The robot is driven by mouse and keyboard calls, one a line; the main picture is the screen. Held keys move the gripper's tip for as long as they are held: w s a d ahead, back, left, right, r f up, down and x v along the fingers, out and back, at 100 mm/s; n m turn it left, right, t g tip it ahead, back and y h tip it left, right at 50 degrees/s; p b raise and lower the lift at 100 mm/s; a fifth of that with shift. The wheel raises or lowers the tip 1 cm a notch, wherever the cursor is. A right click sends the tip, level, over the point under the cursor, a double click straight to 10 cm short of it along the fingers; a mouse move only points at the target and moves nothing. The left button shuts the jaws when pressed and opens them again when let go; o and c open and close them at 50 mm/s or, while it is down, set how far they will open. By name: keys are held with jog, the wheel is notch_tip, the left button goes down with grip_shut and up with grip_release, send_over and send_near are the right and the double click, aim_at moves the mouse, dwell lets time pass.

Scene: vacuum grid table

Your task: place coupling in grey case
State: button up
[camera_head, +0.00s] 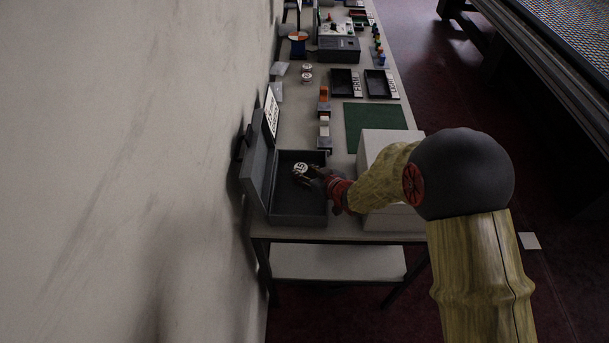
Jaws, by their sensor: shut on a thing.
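The grey case (297,220) stands open at the near left end of the table, with its lid tilted up on the left towards the wall. My gripper (305,172) reaches in from the right over the case. It is shut on the coupling (299,168), a small round piece with a pale top and dark markings. The coupling is over the case's interior; I cannot tell whether it touches the floor of the case. My gripper's fingers hide part of the coupling.
A white box (385,221) stands right of the case, under my arm. A green mat (374,120), small blocks (324,125) and black trays (345,83) lie farther back. The wall runs close along the left. The case's interior around the coupling looks empty.

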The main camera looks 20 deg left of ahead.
jog(key=shift+f, duration=0.15)
jog(key=shift+f, duration=0.15)
jog(key=o, duration=1)
jog(key=shift+c, duration=0.2)
jog(key=shift+r, duration=0.25)
jog(key=p+v, duration=0.2)
jog(key=v, duration=0.5)
jog(key=shift+s+d, duration=0.2)
jog(key=shift+r, duration=0.1)
